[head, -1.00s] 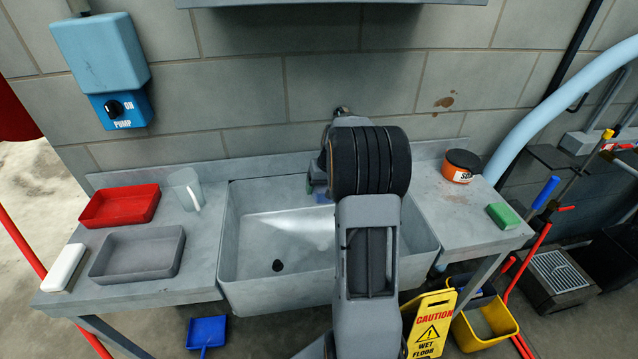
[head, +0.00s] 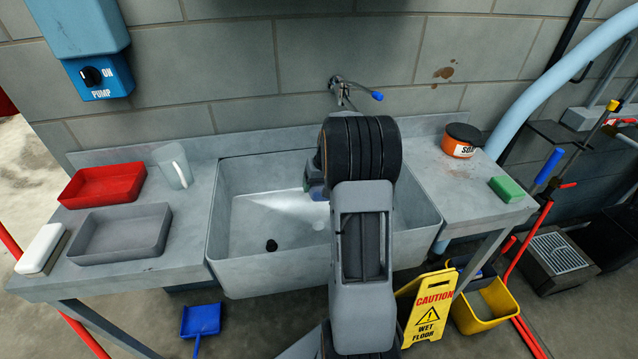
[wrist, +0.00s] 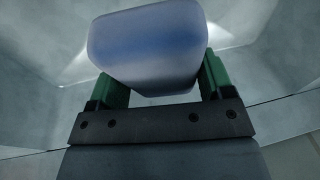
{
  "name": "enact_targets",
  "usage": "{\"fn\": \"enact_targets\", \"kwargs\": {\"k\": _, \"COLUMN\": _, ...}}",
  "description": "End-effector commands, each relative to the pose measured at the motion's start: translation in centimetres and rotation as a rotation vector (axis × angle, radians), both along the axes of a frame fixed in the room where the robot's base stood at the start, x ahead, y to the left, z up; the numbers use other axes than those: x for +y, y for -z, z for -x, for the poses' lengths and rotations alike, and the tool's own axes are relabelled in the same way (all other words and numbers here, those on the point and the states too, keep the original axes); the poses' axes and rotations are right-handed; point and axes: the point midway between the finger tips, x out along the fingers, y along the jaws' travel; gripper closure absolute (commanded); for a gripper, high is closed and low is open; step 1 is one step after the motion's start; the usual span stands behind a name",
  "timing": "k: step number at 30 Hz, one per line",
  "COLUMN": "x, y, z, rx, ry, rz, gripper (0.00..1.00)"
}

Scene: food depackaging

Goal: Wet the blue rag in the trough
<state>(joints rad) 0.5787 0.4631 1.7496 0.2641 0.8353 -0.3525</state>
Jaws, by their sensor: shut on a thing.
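The trough (head: 290,283) is a grey sink set between two grey counters, with a dark drain hole in its floor. My gripper (head: 312,188) is over the trough, partly hidden behind my wrist. In the wrist view my gripper (wrist: 156,90) is shut on the blue rag (wrist: 150,48), a rounded, blue, pale-edged bundle between its green fingers.
A tap (head: 342,88) with a blue lever is on the wall behind the trough. A red tray (head: 103,185), grey tray (head: 121,234) and clear jug (head: 175,166) stand left. A soap tub (head: 460,140) and green sponge (head: 507,190) stand right. A wet-floor sign (head: 428,307) stands below.

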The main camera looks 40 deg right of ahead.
Motion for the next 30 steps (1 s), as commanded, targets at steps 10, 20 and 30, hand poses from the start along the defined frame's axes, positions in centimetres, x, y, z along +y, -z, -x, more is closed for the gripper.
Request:
{"fn": "enact_targets", "kwargs": {"k": 10, "x": 0.0, "y": 4.2, "z": 0.0, "rx": 0.0, "ry": 0.0, "rz": 0.0, "gripper": 0.45}}
{"fn": "enact_targets", "kwargs": {"k": 20, "x": 0.0, "y": 7.6, "z": 0.0, "rx": 0.0, "ry": 0.001, "rz": 0.0, "gripper": 0.45}}
{"fn": "enact_targets", "kwargs": {"k": 30, "x": 0.0, "y": 11.1, "z": 0.0, "rx": 0.0, "ry": 0.0, "rz": 0.0, "gripper": 0.45}}
